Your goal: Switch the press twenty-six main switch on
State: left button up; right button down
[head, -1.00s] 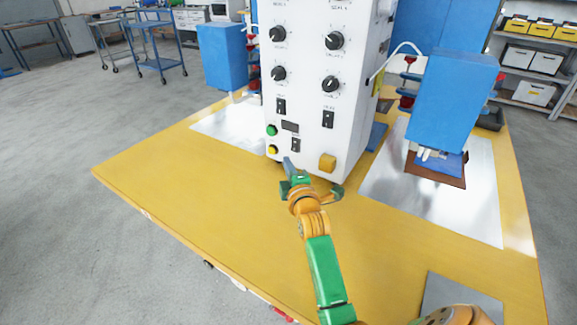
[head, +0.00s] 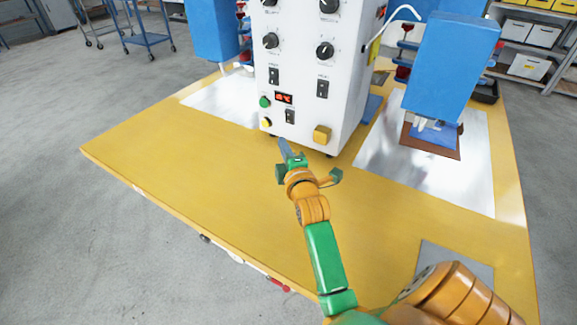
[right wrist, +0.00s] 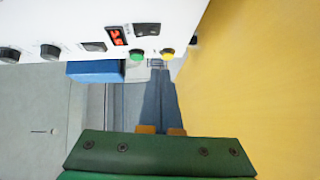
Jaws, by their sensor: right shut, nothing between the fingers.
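The white press cabinet (head: 305,60) stands on the yellow table (head: 200,170). Its front has knobs, rocker switches and a small display (head: 284,98) lit red. A dark rocker switch (head: 290,116) sits just below the display and also shows in the right wrist view (right wrist: 147,29); I cannot read which switch is the main one. A green button (head: 264,102) and a yellow button (head: 266,122) are left of it. My right gripper (head: 284,148) is shut and empty, its blue-grey fingers below the rocker and apart from the panel. My left gripper is not in view.
A yellow-orange block-shaped part (head: 322,134) is at the cabinet's lower right. A blue press head (head: 452,70) stands over a brown-edged fixture (head: 432,138) on the right. The front left of the table is clear.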

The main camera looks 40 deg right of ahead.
jog(key=s, duration=0.1)
jog(key=s+a, duration=0.1)
jog(key=s, duration=0.1)
jog(key=s+f, duration=0.1)
jog(key=s, duration=0.1)
jog(key=shift+a, duration=0.15)
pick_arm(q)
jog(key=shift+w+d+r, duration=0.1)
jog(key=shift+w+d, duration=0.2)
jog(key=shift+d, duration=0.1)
pick_arm(e)
jog(key=shift+s+a, duration=0.2)
jog(key=shift+s, duration=0.2)
